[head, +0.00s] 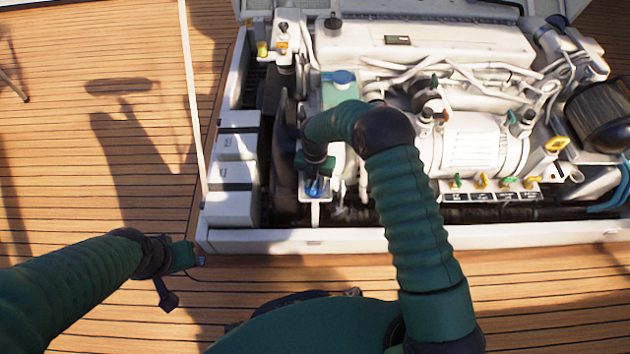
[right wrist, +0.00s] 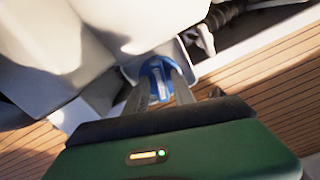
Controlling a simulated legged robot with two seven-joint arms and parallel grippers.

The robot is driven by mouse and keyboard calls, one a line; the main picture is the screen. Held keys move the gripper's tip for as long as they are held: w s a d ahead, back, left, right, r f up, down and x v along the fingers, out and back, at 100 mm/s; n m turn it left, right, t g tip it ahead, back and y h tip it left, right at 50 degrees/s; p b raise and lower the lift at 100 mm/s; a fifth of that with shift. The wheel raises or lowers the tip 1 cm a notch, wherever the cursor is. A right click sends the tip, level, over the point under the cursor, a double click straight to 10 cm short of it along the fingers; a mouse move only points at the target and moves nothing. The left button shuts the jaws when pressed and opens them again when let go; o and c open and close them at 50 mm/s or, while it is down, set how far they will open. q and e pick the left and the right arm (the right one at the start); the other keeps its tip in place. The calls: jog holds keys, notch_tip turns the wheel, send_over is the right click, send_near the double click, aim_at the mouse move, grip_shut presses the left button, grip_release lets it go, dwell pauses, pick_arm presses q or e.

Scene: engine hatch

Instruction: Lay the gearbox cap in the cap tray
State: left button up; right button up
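A blue cap (right wrist: 157,80) shows in the right wrist view between the two grey fingers of my right gripper (right wrist: 162,88). The fingers lie close against both its sides and look shut on it. In the head view the right gripper (head: 316,184) points down over a small white holder (head: 316,210) at the engine bay's front edge, with blue showing at its tips. The white holder looks like the cap tray. Whether the cap touches it I cannot tell. My left gripper (head: 185,257) is at the lower left, away from the engine; its fingers are not clear.
The white engine (head: 430,50) fills the bay behind. A second blue cap (head: 342,77) sits on it. White boxes (head: 235,175) line the bay's left side. Coloured valve handles (head: 483,181) stand at the right. The hatch's white front rim (head: 450,238) borders open wooden deck.

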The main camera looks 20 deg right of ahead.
jog(key=shift+o, duration=0.7)
